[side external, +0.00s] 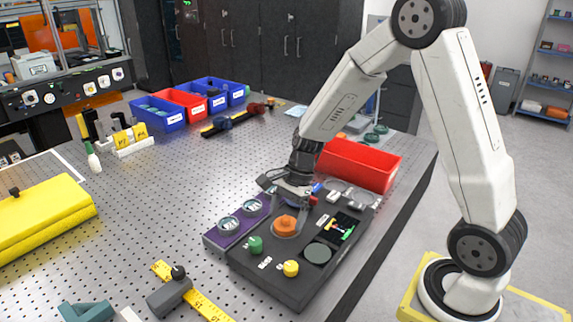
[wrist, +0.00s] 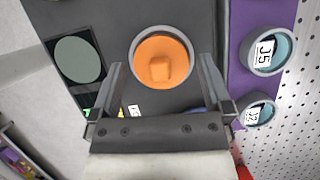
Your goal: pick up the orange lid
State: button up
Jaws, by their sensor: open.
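The orange lid (side external: 285,224) is a round disc with a raised knob, seated on the dark panel (side external: 284,282) between a green knob and a round grey-green disc. In the wrist view the lid (wrist: 161,60) sits inside a grey ring, just beyond the fingertips and roughly centred between them. My gripper (side external: 287,205) is above the panel at the lid's far side, pointing down. In the wrist view my gripper (wrist: 161,75) has its two fingers spread wide, with nothing held between them.
A green knob (side external: 256,244) and a yellow knob (side external: 291,268) stand near the lid. A purple strip (side external: 216,238) with two round labelled holders borders the panel. A red bin (side external: 358,166) stands behind. A yellow ruler (side external: 207,305) and grey block lie in front.

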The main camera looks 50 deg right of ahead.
jog(key=shift+a+f, duration=0.2)
jog(key=shift+f, duration=0.3)
jog(key=c, duration=1)
